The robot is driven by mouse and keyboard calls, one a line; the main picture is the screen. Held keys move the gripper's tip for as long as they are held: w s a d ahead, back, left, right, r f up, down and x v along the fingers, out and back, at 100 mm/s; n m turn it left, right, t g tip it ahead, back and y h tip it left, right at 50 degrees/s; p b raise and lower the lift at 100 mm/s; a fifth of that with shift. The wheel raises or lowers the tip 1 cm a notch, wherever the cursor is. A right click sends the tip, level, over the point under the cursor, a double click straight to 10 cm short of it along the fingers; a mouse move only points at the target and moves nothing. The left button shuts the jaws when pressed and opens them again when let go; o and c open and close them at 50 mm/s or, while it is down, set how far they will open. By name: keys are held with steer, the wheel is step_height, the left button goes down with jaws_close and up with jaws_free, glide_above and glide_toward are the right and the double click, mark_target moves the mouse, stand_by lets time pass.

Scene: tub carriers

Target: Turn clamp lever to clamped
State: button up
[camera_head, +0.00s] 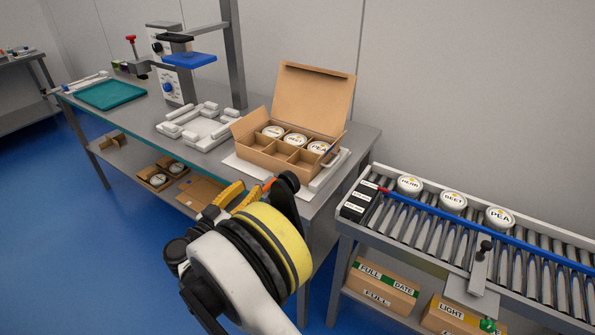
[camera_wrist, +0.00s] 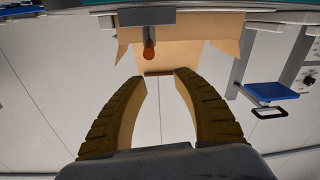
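A short lever with an orange grip (camera_head: 268,184) shows at the front edge of the bench, below the carton, partly hidden behind my arm. I take it for the clamp lever. In the wrist view, its orange end (camera_wrist: 149,52) hangs from a grey bar, just beyond my fingertips and slightly left of the gap. My gripper (camera_head: 251,192) has yellow fingers and is beside the lever. In the wrist view my gripper (camera_wrist: 172,75) is open, with nothing between the fingers. I cannot tell whether it touches the lever.
An open carton (camera_head: 287,166) with several compartments and lidded tubs stands on the bench. White blocks (camera_head: 195,122) and a teal tray (camera_head: 109,94) lie farther left. A roller conveyor (camera_head: 410,228) with three tubs and a blue rail stands at the right.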

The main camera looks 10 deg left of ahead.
mark_target(276, 179)
steer(key=shift+g+h, duration=0.5)
steer(key=w+d+f+b, duration=0.1)
steer(key=w, duration=0.2)
steer(key=w+d+f+b, duration=0.1)
steer(key=w+d, duration=0.1)
steer(key=w, duration=0.1)
steer(key=w+d+f+b, duration=0.1)
steer(key=w+d, duration=0.1)
steer(key=shift+w+f, duration=0.25)
steer(key=shift+w, duration=0.15)
jaws_close()
